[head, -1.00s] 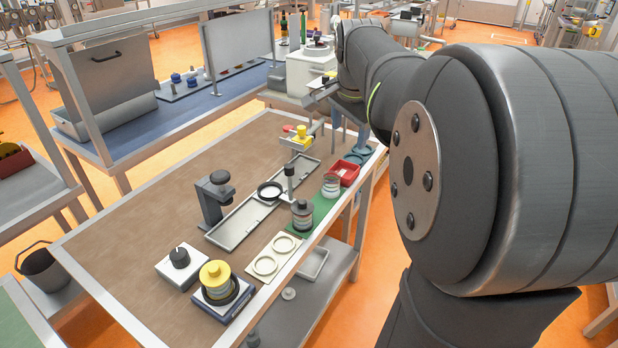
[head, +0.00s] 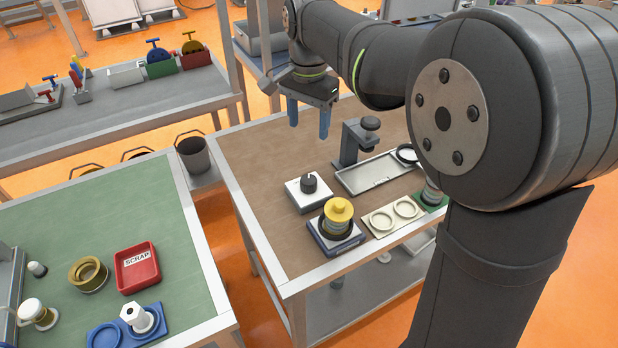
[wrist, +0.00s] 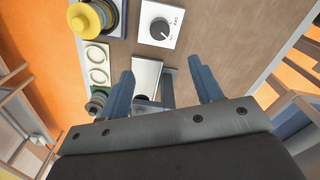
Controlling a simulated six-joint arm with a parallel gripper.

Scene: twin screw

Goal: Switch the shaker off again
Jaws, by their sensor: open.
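The switch box (head: 301,200) is a pale box with a black round knob (head: 309,182) on the brown bench. In the wrist view the knob (wrist: 159,28) sits on the white plate beside small markings too small to read surely. The shaker (head: 336,240) has a dark blue base and stands just right of the switch box. It carries a round jar with a yellow lid (head: 338,210). My gripper (head: 308,118) is open and empty, above the bench and apart from the knob. The wrist view also shows its two blue fingers spread (wrist: 160,72).
A cream plate with two rings (head: 393,216) lies right of the shaker. A dark grey stand (head: 352,145) and a long pale tray (head: 375,176) are behind it. A green bench (head: 180,240) with a red scrap tray (head: 138,268) is at the left.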

